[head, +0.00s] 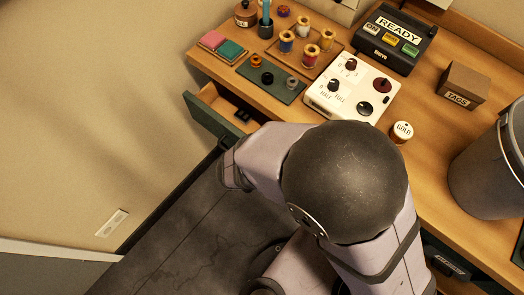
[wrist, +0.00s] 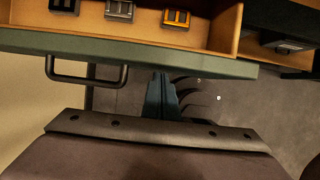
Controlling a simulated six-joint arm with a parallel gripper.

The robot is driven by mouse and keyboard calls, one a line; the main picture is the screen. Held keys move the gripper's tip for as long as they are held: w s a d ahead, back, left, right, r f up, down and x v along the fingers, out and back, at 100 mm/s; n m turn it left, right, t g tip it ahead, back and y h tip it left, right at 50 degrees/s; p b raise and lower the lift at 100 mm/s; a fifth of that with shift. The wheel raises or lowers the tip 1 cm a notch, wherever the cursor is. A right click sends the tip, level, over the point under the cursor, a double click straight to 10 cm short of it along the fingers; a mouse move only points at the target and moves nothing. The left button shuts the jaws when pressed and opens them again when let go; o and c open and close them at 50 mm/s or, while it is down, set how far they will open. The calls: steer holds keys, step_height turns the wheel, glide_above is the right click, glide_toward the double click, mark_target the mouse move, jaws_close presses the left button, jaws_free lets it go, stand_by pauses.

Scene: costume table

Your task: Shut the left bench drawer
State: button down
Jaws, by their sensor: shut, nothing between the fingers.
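The left bench drawer (head: 208,116) stands pulled out from the bench at the left in the head view. In the wrist view its green front (wrist: 215,62) crosses the picture, with a dark bar handle (wrist: 87,80) left of centre. Several small blocks lie inside the drawer, among them one with yellow (wrist: 177,18). My gripper (wrist: 162,82) is shut and empty. Its fingertips are close to the outer side of the green front, right of the handle; I cannot tell whether they touch. My arm hides part of the drawer in the head view.
The bench top (head: 440,130) holds a white control box (head: 352,92), a READY box (head: 395,38), thread spools, a TAGS box (head: 463,86), a GOLD jar (head: 402,132) and a grey bin (head: 490,165). Dark floor (head: 170,235) lies clear before the drawer. A wall stands at the left.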

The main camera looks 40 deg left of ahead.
steer(key=shift+w, duration=0.1)
steer(key=w+p, duration=0.1)
steer(key=w, duration=0.7)
steer(key=shift+w, duration=0.25)
steer(key=shift+s, duration=0.1)
steer(key=s+r+p, duration=0.1)
steer(key=s+r, duration=0.6)
steer(key=r, duration=0.2)
steer(key=shift+s+r, duration=0.15)
steer(key=shift+s, duration=0.15)
